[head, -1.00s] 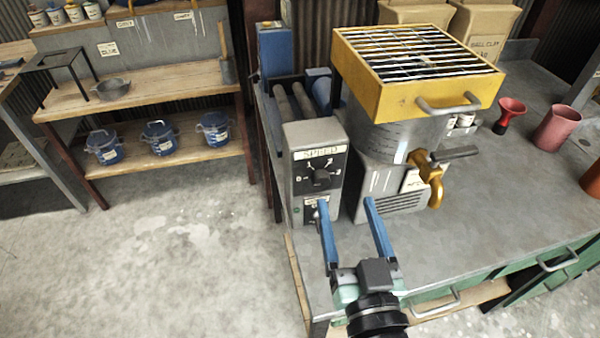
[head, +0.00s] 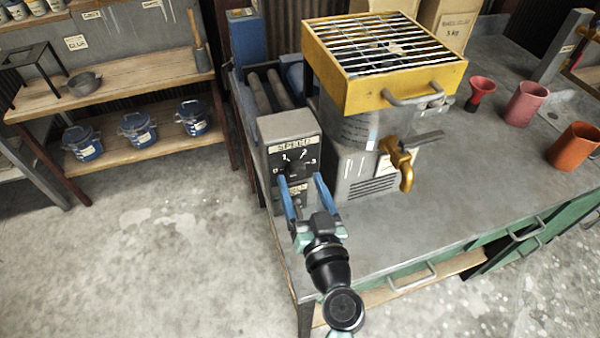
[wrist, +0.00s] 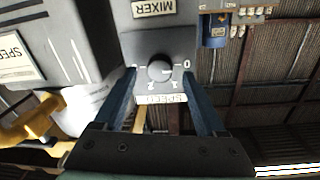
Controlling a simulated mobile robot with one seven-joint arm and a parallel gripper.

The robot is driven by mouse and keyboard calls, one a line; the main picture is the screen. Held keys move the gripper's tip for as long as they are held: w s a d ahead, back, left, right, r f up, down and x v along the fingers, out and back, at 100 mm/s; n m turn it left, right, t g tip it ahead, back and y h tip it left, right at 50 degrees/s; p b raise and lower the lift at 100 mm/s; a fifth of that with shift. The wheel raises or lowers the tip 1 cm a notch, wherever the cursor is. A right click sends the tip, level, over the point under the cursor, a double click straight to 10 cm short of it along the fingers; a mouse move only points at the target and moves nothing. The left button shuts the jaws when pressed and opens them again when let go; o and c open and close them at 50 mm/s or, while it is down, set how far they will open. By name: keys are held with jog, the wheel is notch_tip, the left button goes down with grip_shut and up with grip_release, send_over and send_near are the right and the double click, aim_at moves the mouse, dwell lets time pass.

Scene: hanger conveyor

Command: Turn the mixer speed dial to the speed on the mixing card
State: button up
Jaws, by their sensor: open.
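The grey speed box (head: 290,130) carries a SPEED label and a black dial (head: 296,167) with marks 0 to 3 around it. In the wrist view the picture is upside down and the dial (wrist: 160,69) shows as a round knob; its pointer setting is too small to read surely. My gripper (head: 301,178) is open, its two blue fingers in front of the box, one on each side of the dial. I cannot tell whether they touch it. A white card (head: 384,164) is on the mixer's front; in the wrist view a card (wrist: 15,56) shows part of the word SPEED, its number unreadable.
The mixer with a yellow grated top (head: 375,88) and brass tap (head: 402,160) stands right of the box. Left are shelves with blue pots (head: 137,128). Bench in front of the mixer is clear.

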jog(key=shift+x, duration=0.8)
grip_shut()
